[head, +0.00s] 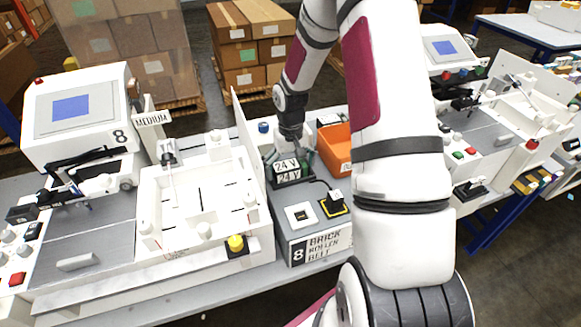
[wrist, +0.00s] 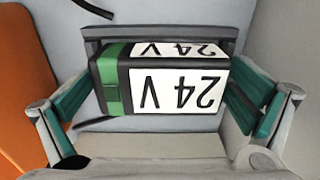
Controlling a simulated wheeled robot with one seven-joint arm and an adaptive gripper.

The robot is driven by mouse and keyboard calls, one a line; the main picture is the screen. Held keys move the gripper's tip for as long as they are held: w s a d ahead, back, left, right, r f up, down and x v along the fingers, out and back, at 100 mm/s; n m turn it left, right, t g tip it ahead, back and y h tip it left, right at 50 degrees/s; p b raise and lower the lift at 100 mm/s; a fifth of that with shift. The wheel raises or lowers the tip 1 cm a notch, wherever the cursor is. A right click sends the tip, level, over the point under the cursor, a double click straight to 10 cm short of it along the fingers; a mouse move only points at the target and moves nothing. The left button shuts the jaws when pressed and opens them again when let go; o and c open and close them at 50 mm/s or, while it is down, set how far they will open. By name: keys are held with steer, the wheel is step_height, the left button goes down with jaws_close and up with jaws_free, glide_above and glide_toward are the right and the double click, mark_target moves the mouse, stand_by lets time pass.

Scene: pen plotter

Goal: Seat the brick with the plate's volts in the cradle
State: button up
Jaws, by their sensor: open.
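A black brick (head: 287,172) with white "24 V" labels sits on the grey box (head: 299,246) marked "8 BRICK ROLLER BELT". In the wrist view the brick (wrist: 180,88) shows a green end, and its labels appear upside down. A dark grey wall (wrist: 150,32), possibly the cradle's, stands behind it; I cannot tell whether the brick is fully seated. My gripper (head: 291,157) is over the brick. Its green-padded fingers (wrist: 160,108) are apart, one at each end of the brick, with a visible gap at the right. I cannot make out a plate giving volts.
An orange bin (head: 336,150) stands just right of the gripper. The plotter's white tray (head: 150,215) with a raised panel is close on the left.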

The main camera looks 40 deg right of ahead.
mark_target(291, 164)
step_height(291, 164, up, 12)
steer(key=b, duration=0.1)
steer(key=s+a+r+n+t+h, duration=0.1)
steer(key=s+a+r, duration=0.35)
steer(key=r, duration=0.25)
steer(key=s+a+r+n+t, duration=0.1)
steer(key=s+a+r, duration=0.2)
steer(key=a+r, duration=0.3)
steer(key=s+a+r+t, duration=0.1)
steer(key=s+a+r, duration=0.2)
steer(key=s, duration=0.3)
steer(key=s+a+r+n+t+y, duration=0.1)
steer(key=s+a+r+t, duration=0.1)
steer(key=s+a+r, duration=0.2)
steer(key=s, duration=0.3)
steer(key=shift+s+a+t, duration=0.25)
steer(key=shift+t, duration=0.05)
